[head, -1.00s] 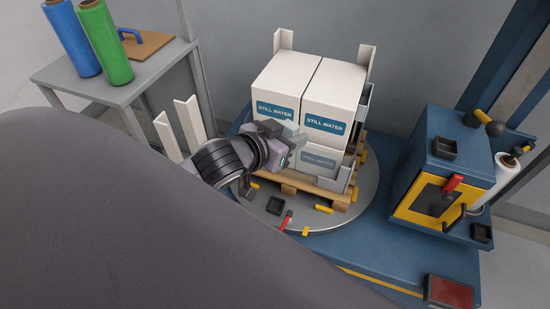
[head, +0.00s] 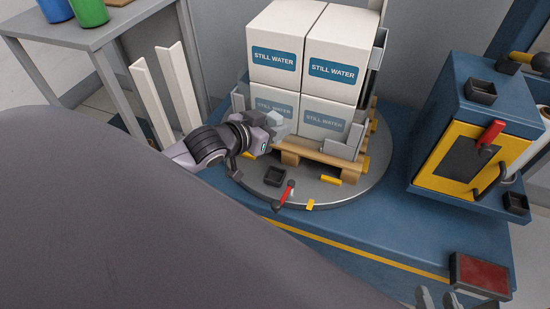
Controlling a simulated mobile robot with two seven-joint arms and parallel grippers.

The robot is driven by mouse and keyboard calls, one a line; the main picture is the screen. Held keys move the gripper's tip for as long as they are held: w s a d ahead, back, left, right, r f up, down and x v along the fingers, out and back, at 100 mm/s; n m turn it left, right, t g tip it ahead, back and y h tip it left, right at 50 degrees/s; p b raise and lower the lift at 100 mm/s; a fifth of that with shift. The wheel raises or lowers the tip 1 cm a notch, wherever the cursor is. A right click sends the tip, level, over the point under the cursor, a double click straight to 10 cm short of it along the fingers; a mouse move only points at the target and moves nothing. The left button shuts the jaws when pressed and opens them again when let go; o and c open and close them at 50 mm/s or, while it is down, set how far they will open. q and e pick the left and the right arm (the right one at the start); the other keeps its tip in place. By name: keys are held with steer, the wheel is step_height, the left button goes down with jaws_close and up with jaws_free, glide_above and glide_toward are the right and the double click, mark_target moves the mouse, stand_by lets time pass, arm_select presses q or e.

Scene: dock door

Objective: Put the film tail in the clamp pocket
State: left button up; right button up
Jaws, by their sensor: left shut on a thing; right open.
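My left gripper (head: 276,128) is shut on a pale, translucent piece that looks like the film tail (head: 288,122). It is in front of the stacked boxes, above the turntable. The film is faint and its extent is hard to tell. A small black open-topped pocket (head: 274,176) sits on the turntable rim below the gripper, apart from it. A red-handled clamp lever (head: 286,192) stands beside that pocket. I cannot tell for sure that this is the clamp pocket. My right gripper (head: 437,299) is open at the bottom edge, partly cut off.
White STILL WATER boxes (head: 333,70) stand on a wooden pallet (head: 318,166) on the grey turntable (head: 345,196). White corner posts (head: 155,92) lean at the left. A blue cabinet (head: 490,112) with a yellow-framed door and a red pad (head: 481,274) are at the right.

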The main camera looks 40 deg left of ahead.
arm_select(q)
step_height(320, 180, down, 10)
steer(key=b, duration=0.4)
steer(key=shift+f, duration=0.65)
step_height(320, 180, down, 4)
steer(key=shift+r+b, duration=0.2)
steer(key=shift+b, duration=0.9)
steer(key=shift+f, duration=0.2)
steer(key=shift+r, duration=0.1)
steer(key=shift+f, duration=0.2)
steer(key=o, duration=1)
arm_select(e)
steer(key=a+y, duration=0.1)
steer(key=a+f, duration=0.1)
steer(key=w+a+y, duration=0.1)
steer(key=shift+w+a+f+m+t+y, duration=0.1)
steer(key=shift+a+f+m+t+y, duration=0.2)
steer(key=shift+a, duration=0.1)
arm_select(q)
steer(key=shift+r, duration=0.1)
